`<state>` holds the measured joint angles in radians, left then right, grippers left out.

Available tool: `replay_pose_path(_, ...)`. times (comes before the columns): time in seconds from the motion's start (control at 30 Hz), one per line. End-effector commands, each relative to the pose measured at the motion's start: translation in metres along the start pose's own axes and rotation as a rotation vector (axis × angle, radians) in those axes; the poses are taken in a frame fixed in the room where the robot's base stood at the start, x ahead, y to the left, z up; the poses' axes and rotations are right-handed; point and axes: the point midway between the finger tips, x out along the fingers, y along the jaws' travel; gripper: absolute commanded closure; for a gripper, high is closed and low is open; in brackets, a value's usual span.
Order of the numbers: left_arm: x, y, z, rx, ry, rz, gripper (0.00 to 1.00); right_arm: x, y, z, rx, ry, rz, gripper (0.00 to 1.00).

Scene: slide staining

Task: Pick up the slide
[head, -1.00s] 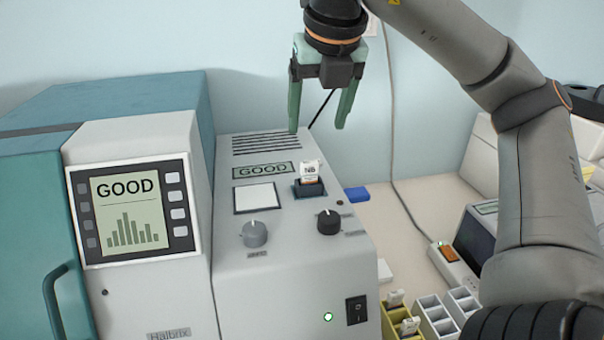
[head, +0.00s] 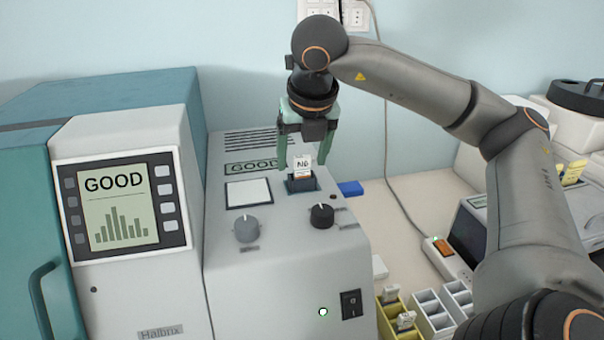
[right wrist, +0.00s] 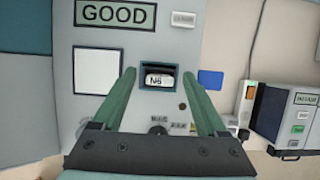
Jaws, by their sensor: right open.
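The slide (head: 301,163), with a white end marked N6, stands upright in a dark slot (head: 301,185) on top of the grey machine (head: 280,270). My right gripper (head: 303,168) points down with its two green fingers apart, one on each side of the slide. In the right wrist view the slide's white label (right wrist: 159,80) lies between the open fingers (right wrist: 160,75), and I see no finger touching it. My left gripper is not in view.
A teal cabinet with a screen reading GOOD (head: 117,208) stands to the left. Two knobs (head: 321,216) sit in front of the slot. Yellow (head: 392,318) and white racks (head: 432,312) are at the lower right. A blue block (head: 350,188) lies on the table beyond the machine.

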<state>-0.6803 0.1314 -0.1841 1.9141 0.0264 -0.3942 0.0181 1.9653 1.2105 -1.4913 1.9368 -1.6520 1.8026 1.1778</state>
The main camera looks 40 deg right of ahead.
Motion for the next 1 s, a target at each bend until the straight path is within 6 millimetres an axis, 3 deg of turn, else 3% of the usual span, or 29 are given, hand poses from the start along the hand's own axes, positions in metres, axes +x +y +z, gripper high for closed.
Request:
replay_pose_path(0.13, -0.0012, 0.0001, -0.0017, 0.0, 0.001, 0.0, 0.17, 0.0102, -0.0007, -0.0001, 0.001, 0.0, -0.001, 0.25)
replay_pose_path(0.37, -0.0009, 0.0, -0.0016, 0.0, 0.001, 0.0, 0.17, 0.0109, -0.0004, -0.0002, 0.001, 0.0, 0.0, 0.27)
replay_pose_path(1.0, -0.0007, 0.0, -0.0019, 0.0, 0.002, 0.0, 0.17, 0.0104, -0.0002, -0.0001, 0.001, -0.001, 0.001, 0.99)
